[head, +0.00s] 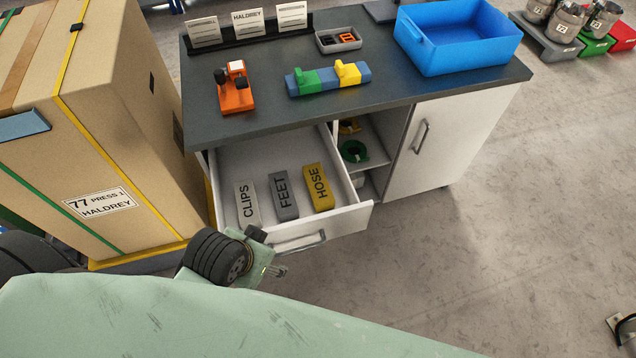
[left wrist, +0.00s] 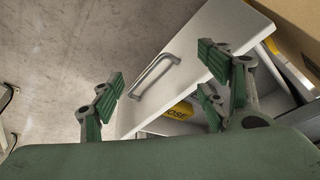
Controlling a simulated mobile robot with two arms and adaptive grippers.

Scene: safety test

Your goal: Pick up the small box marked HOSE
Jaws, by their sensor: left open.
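The small yellow box marked HOSE (head: 318,188) lies in the open white drawer (head: 343,219), at the right of a row with the grey box FEET (head: 283,196) and the pale box CLIPS (head: 246,205). My left gripper (head: 267,257) is low in front of the drawer, near its handle (head: 300,242), mostly hidden by my own arm. In the left wrist view the left gripper (left wrist: 162,90) is open and empty, its fingers spread across the drawer front. Part of the HOSE box (left wrist: 178,112) shows beyond them, its label partly covered. My right gripper is not in view.
A large carton (head: 135,150) stands close against the drawer's left side. The worktop (head: 420,90) above holds a blue bin (head: 458,38), an orange tool (head: 236,90) and a colored fixture (head: 328,78).

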